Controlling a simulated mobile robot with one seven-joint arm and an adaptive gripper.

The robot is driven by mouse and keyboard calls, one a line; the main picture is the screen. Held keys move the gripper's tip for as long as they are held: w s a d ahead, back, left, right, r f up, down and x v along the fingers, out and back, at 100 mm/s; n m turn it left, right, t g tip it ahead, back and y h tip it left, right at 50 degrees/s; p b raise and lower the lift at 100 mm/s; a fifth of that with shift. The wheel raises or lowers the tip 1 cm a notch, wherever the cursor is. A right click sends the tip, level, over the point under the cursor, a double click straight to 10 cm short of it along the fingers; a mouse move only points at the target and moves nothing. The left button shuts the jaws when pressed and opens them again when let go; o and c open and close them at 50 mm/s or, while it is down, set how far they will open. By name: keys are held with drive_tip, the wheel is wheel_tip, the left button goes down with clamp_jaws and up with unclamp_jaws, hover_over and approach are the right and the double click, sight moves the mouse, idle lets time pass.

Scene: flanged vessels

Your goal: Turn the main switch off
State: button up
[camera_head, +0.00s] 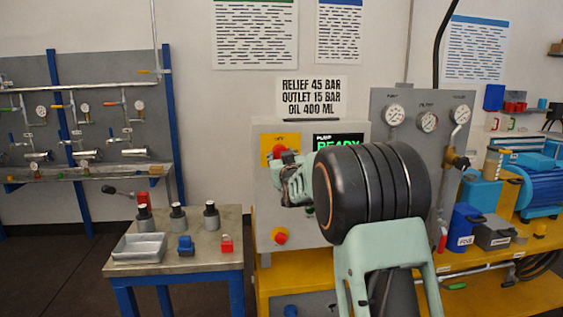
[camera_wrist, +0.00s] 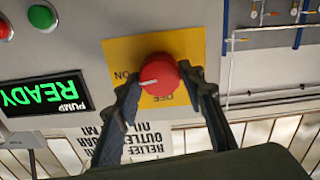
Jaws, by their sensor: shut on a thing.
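The main switch is a red round knob (camera_wrist: 163,75) on a yellow plate (camera_wrist: 118,50) marked ON and OFF. In the wrist view the plate appears upside down, and the knob's white line points left, towards the ON lettering. My gripper (camera_wrist: 160,80) is shut on the knob, with one dark finger on each side.
A green-lit READY pump display (camera_wrist: 40,95) is beside the switch, with a green button (camera_wrist: 42,16) near it. A red button (camera_head: 280,236) sits lower on the panel. A side table (camera_head: 190,258) holding a tray, weights and a red padlock stands at left.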

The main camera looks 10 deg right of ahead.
drive_tip(key=n+b, duration=0.1)
drive_tip(key=b, duration=0.1)
drive_tip(key=n+b, duration=0.2)
drive_tip(key=shift+f+n, duration=0.3)
drive_tip(key=n+b, duration=0.4)
drive_tip(key=b, duration=0.1)
drive_tip(key=shift+n, duration=0.3)
drive_tip(key=n+b, duration=0.3)
drive_tip(key=shift+r+n, duration=0.1)
drive_tip(key=shift+n, duration=0.2)
drive_tip(key=shift+r+n+b, duration=0.2)
drive_tip(key=shift+n+b, duration=1.05)
drive_tip(key=shift+n, duration=0.95)
drive_tip(key=o, duration=1.1)
drive_tip(key=shift+o, duration=0.2)
drive_tip(key=shift+s, duration=0.15)
